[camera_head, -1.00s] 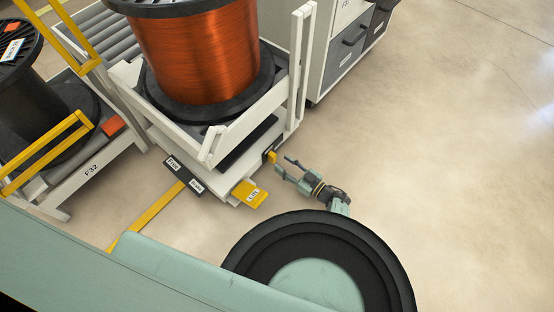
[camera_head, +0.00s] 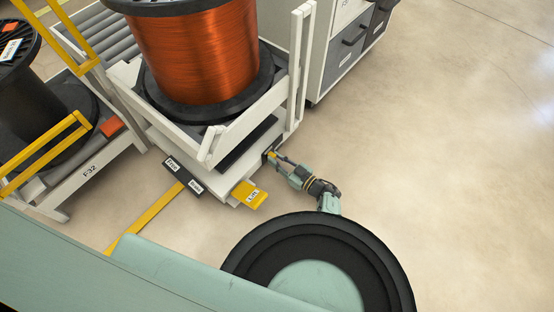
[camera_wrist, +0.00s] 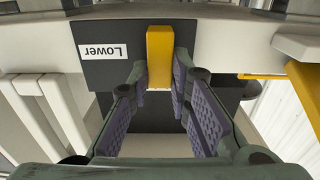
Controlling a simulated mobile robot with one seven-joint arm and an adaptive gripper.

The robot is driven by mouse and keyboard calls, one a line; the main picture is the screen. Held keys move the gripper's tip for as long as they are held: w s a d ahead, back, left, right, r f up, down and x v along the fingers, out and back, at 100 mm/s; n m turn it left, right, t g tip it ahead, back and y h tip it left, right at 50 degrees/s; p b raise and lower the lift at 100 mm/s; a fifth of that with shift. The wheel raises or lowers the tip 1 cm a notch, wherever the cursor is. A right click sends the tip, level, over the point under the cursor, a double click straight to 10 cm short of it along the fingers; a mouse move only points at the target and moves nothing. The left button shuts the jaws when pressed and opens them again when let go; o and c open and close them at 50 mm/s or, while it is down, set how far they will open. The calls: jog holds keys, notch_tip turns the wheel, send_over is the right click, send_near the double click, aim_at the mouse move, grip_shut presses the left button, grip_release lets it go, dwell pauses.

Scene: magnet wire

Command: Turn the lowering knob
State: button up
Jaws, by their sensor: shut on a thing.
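The lowering knob (camera_wrist: 160,58) is a yellow bar on a dark panel (camera_wrist: 103,73) beside a white label reading "Lower", upside down in the wrist view. My gripper (camera_wrist: 160,82) is shut on the knob, with a purple-padded finger on each side of it. In the head view my gripper (camera_head: 276,157) reaches the side of the white lift cart (camera_head: 222,178), and the knob is mostly hidden by the fingers there.
The cart carries a large copper wire spool (camera_head: 200,50). A yellow pedal marked "Lift" (camera_head: 249,195) sticks out at its front, beside dark labelled pedals (camera_head: 183,175). A grey-drawered cabinet (camera_head: 345,50) stands behind. The floor to the right is clear.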

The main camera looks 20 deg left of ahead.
grip_shut()
